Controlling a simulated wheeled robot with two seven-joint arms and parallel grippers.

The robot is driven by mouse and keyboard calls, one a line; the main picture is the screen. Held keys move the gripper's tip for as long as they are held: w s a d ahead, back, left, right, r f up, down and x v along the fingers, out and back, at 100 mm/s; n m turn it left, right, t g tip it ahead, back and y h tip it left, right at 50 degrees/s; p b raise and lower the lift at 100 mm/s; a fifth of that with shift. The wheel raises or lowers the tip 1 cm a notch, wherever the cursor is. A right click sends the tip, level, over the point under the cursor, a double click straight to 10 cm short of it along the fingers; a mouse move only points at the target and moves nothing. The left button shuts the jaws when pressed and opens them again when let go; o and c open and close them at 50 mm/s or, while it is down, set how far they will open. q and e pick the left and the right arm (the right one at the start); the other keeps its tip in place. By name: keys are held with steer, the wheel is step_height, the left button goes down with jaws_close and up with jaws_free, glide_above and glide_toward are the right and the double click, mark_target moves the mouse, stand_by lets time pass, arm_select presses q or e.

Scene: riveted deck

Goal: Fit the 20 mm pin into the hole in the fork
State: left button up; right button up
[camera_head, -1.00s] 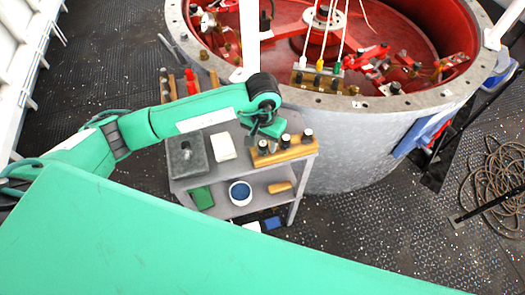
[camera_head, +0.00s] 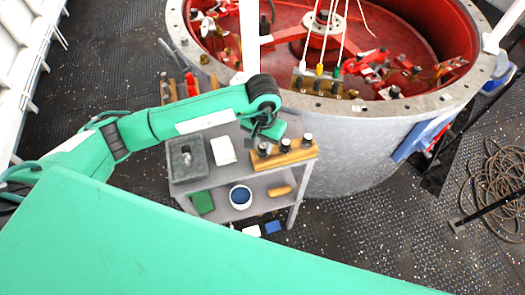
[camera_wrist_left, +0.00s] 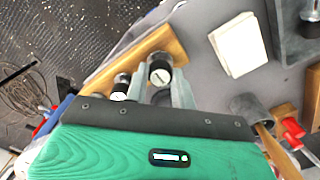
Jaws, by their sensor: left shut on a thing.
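A wooden block (camera_head: 293,157) with several black-topped pins stands on the top shelf of the grey cart. My left gripper (camera_head: 263,136) is over the block's left end. In the left wrist view, its two fingers (camera_wrist_left: 163,92) are shut on a pin (camera_wrist_left: 160,68) with a dark body and a pale marked end; the marking is unreadable. The pin is at the block, and I cannot tell whether its lower end is still seated. Other pins (camera_wrist_left: 121,84) stand beside it. Red linkages (camera_head: 375,62) lie inside the round drum; I cannot make out the fork's hole. My right gripper is not in view.
The cart top also holds a grey open box (camera_head: 176,172) and a white block (camera_head: 223,150). A blue-filled tub (camera_head: 240,196) is on the lower shelf. The drum's bolted rim (camera_head: 340,103) rises behind the cart. A coiled rope (camera_head: 495,185) lies on the deck at right.

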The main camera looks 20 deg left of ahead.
arm_select(q)
steer(key=shift+r+p, duration=0.65)
steer(key=shift+r, duration=1.6)
stand_by(0.5)
